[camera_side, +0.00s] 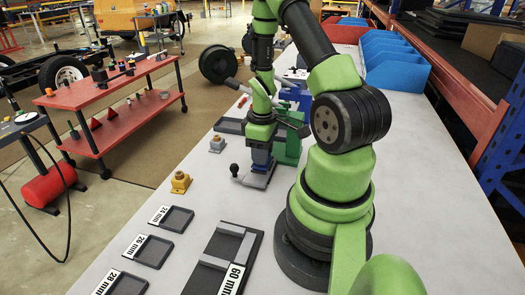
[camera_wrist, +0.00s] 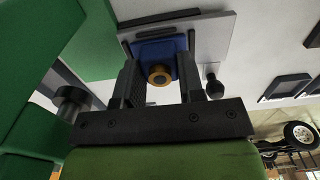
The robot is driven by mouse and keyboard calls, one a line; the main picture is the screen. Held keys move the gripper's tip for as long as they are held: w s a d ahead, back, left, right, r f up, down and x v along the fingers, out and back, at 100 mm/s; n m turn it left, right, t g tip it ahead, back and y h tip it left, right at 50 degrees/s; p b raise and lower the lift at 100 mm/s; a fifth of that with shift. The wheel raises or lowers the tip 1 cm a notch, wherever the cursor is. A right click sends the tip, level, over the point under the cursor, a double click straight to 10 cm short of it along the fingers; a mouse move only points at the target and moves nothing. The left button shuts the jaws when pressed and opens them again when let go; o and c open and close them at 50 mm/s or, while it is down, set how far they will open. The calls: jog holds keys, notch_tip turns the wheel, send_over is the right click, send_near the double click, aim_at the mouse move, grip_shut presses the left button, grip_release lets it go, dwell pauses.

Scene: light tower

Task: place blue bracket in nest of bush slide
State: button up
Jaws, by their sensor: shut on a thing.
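The blue bracket (camera_wrist: 155,47) is between the two fingers of my gripper (camera_wrist: 157,66) in the wrist view, with a brass-coloured round bush (camera_wrist: 160,74) at its near side. In the side view the blue bracket (camera_side: 261,157) is just below my gripper (camera_side: 262,146), which is shut on it. The bush slide is a grey plate (camera_wrist: 216,38) with dark rails around the bracket and a black knob (camera_wrist: 213,84); its base also shows in the side view (camera_side: 254,181). The bracket is over or in the nest; its seating is hidden.
A green press (camera_side: 290,147) stands right behind the slide. A yellow bush block (camera_side: 180,182) and a grey one (camera_side: 217,143) stand to the left. Labelled black trays (camera_side: 176,219) lie at the front left. Blue bins (camera_side: 394,62) are at the back.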

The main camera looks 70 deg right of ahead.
jog(key=o, duration=1)
jog(key=shift+f, duration=0.1)
jog(key=shift+o, duration=0.2)
notch_tip(320, 180, up, 12)
jog(key=w+a+r+m+t, duration=0.2)
jog(key=w+a+r+t, duration=0.1)
jog(key=a+r, duration=0.6)
jog(key=s+a+r+m+t+y, duration=0.1)
jog(key=s+a+r+t, duration=0.1)
jog(key=a, duration=0.4)
jog(key=s+a+r+m+t+y, duration=0.1)
jog(key=s+a+r+t, duration=0.1)
jog(key=a, duration=0.4)
jog(key=shift+s+a+r, duration=0.15)
jog(key=shift+s+r, duration=0.7)
jog(key=shift+r, duration=0.35)
